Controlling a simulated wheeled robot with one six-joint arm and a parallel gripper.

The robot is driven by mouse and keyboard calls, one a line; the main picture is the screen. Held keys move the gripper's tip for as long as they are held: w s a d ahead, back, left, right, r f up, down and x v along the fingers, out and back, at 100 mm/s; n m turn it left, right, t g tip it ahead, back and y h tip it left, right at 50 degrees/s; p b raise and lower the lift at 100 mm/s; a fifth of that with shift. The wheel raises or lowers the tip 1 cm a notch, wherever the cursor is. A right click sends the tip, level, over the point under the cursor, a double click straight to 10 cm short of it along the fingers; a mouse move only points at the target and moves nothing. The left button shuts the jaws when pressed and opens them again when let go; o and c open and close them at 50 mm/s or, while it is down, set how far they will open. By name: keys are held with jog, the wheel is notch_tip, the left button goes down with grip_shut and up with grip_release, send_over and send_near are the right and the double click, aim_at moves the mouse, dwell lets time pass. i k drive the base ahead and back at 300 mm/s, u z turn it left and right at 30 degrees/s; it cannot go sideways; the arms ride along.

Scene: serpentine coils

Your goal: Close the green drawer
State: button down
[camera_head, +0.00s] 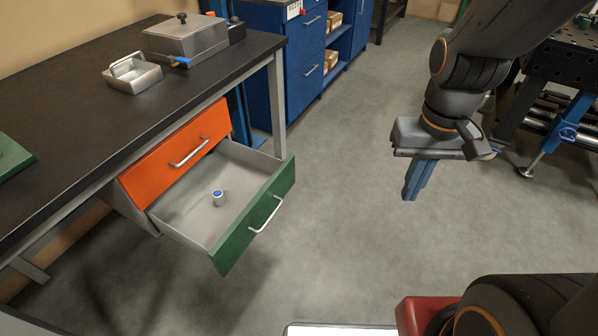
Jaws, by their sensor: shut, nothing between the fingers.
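The green drawer (236,235) sticks far out from under the workbench, with its green front facing the lower right. Its silver handle (266,214) is on that front. A small grey cylinder with a blue top (219,198) stands inside the drawer. My gripper (411,196) hangs over open floor to the right of the drawer, pointing down, with its blue fingers together and empty. It is well apart from the handle.
A shut orange drawer (178,162) sits above the green one, under the dark benchtop (75,105). A metal box (187,40) and a small tray (132,76) stand on the bench. Blue cabinets (290,60) are behind. Grey floor (335,160) is clear between drawer and gripper.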

aim_at(254, 184)
jog(key=k, duration=0.4)
jog(key=u, duration=1)
jog(key=i, duration=0.5)
jog(key=z, duration=0.05)
